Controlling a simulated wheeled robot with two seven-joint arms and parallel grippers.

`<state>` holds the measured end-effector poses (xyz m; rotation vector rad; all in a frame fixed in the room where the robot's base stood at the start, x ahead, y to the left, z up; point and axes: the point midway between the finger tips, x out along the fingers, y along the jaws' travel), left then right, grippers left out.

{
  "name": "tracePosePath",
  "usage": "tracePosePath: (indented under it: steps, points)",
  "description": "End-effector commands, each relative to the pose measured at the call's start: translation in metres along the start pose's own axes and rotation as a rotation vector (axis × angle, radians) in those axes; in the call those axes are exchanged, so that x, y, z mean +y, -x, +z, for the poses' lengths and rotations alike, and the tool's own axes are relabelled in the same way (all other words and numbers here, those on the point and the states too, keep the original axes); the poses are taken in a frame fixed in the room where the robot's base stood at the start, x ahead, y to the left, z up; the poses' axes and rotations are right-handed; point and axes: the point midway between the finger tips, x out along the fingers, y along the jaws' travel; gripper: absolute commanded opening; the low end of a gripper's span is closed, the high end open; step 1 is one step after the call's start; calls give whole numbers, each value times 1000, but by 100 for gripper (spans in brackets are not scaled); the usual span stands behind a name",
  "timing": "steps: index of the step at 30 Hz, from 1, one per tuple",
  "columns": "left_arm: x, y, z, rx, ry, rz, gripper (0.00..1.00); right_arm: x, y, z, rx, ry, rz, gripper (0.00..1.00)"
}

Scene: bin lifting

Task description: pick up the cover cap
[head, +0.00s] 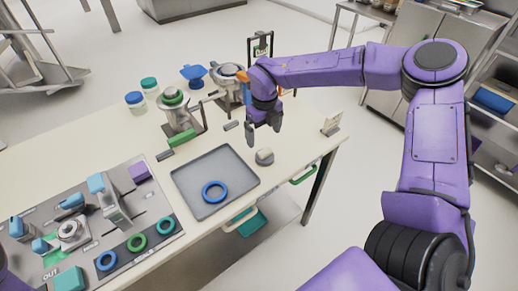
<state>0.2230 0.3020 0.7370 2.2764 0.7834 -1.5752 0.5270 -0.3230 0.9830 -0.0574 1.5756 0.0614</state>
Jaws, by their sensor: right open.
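A small pale grey-white rounded piece (264,157), which looks like the cover cap, sits on the table just right of the grey tray. My right gripper (264,135) points down with its fingers apart and empty. In the picture it is just above and behind the pale piece, not touching it. The exact height of the fingertips over the table is hard to tell. My left gripper is not in view.
The grey tray (188,183) holds a blue ring (214,191). A fixture board (92,262) with several rings and blue parts lies at the left. A metal device with a green top (173,97) and lidded jars stand behind. A small stand (331,124) is near the right edge.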

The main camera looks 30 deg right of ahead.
Motion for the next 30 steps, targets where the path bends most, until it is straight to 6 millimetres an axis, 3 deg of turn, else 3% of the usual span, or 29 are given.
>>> tracePosePath:
  steps: [15,22,23,27,28,30]
  points:
    - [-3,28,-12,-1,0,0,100,3,-78,-4,3,1,-3,96]
    - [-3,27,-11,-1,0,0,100,4,-82,-3,0,2,-2,96]
    - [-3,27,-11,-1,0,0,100,4,-82,-3,0,2,-2,93]
    - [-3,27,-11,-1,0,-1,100,4,-82,-3,0,2,-3,47]
    - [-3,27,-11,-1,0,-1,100,4,-82,-3,0,2,-3,43]
    - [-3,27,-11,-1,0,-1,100,4,-82,-3,0,2,-3,42]
